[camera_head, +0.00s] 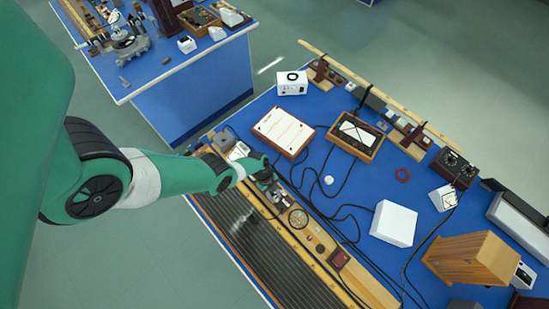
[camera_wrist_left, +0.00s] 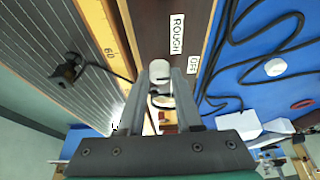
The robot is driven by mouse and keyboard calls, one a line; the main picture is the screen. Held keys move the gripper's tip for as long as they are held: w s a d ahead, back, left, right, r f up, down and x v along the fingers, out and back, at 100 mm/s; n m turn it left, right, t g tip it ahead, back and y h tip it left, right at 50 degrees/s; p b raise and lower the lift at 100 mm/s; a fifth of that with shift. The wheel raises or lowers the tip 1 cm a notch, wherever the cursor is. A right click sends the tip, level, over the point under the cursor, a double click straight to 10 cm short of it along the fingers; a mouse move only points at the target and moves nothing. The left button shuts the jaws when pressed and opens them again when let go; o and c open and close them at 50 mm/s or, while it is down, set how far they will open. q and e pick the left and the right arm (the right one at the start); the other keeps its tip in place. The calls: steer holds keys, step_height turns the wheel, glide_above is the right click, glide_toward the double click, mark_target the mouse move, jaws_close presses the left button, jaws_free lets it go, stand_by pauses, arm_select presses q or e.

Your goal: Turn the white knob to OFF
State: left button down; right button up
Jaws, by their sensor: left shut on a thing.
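The white knob (camera_wrist_left: 159,70) shows between my left fingers in the left wrist view. It stands on a dark brown panel (camera_wrist_left: 166,22) with a white label ROUGH (camera_wrist_left: 177,34) and a white label OFF (camera_wrist_left: 193,64). My left gripper (camera_wrist_left: 165,84) is shut on the knob, and the fingers cover part of it. In the head view my left gripper (camera_head: 264,174) is over the near side of the blue bench, and the knob is hidden there. I cannot tell which label the knob points to. My right gripper is in neither view.
Black cables (camera_head: 335,213) lie across the blue bench beside the panel. A ridged grey surface (camera_head: 262,240) and a wooden scale strip (camera_wrist_left: 103,35) run alongside. A white box (camera_head: 394,223) and a wooden box (camera_head: 472,257) stand to the right.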

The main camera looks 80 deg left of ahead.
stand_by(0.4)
arm_select(q)
steer(key=c, duration=0.6)
jaws_free()
